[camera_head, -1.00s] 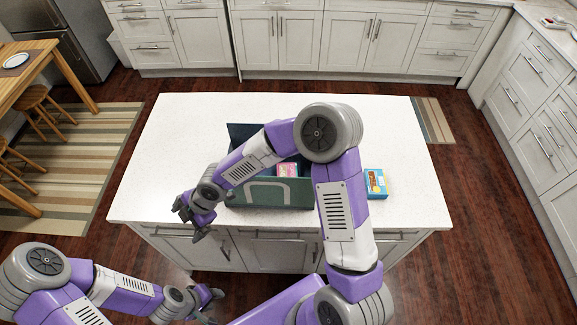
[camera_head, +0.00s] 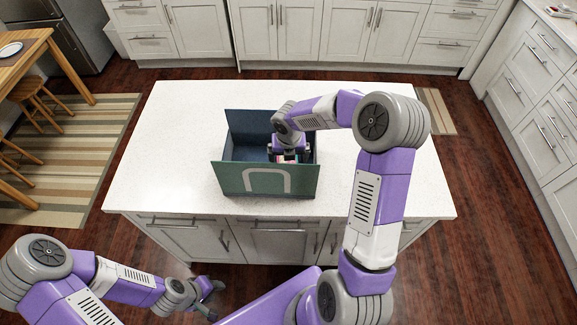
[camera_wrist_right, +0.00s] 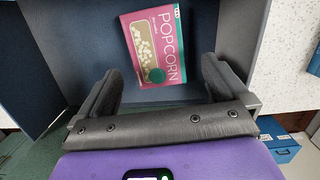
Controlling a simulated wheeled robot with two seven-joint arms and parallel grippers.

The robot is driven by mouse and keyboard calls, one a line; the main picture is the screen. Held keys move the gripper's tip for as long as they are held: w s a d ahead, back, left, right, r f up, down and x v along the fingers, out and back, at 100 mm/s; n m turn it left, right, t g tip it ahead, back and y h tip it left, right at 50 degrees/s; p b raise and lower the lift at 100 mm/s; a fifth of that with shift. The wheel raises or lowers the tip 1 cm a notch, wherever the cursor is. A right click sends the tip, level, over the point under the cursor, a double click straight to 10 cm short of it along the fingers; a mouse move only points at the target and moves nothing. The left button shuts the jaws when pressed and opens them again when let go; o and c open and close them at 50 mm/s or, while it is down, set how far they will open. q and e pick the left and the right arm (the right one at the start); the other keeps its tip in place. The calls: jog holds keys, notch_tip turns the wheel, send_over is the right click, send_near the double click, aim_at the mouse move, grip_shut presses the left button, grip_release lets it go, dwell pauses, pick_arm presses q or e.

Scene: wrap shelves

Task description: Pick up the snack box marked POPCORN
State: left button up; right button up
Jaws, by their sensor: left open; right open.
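The pink snack box marked POPCORN (camera_wrist_right: 167,60) lies inside a dark bin, with its label facing my right wrist camera. In the head view only a small pink patch of it shows under my right gripper (camera_head: 288,157). My right gripper (camera_wrist_right: 160,75) is open, its two fingers on either side of the lower part of the box in the picture; I cannot tell whether they touch it. My left gripper (camera_head: 212,297) is open and empty, low in front of the island.
The open-topped green bin (camera_head: 233,179) stands on the white island top (camera_head: 170,125). A blue box (camera_wrist_right: 281,141) sits outside the bin in the right wrist view; my right arm hides it in the head view. The island's left side is clear.

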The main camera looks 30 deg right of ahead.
jog(key=f, duration=0.2)
jog(key=w+f, duration=0.1)
jog(key=f, duration=0.3)
jog(key=shift+w+d+b, duration=0.25)
jog(key=shift+w+b, duration=0.05)
jog(key=shift+r, duration=0.1)
jog(key=c, duration=1)
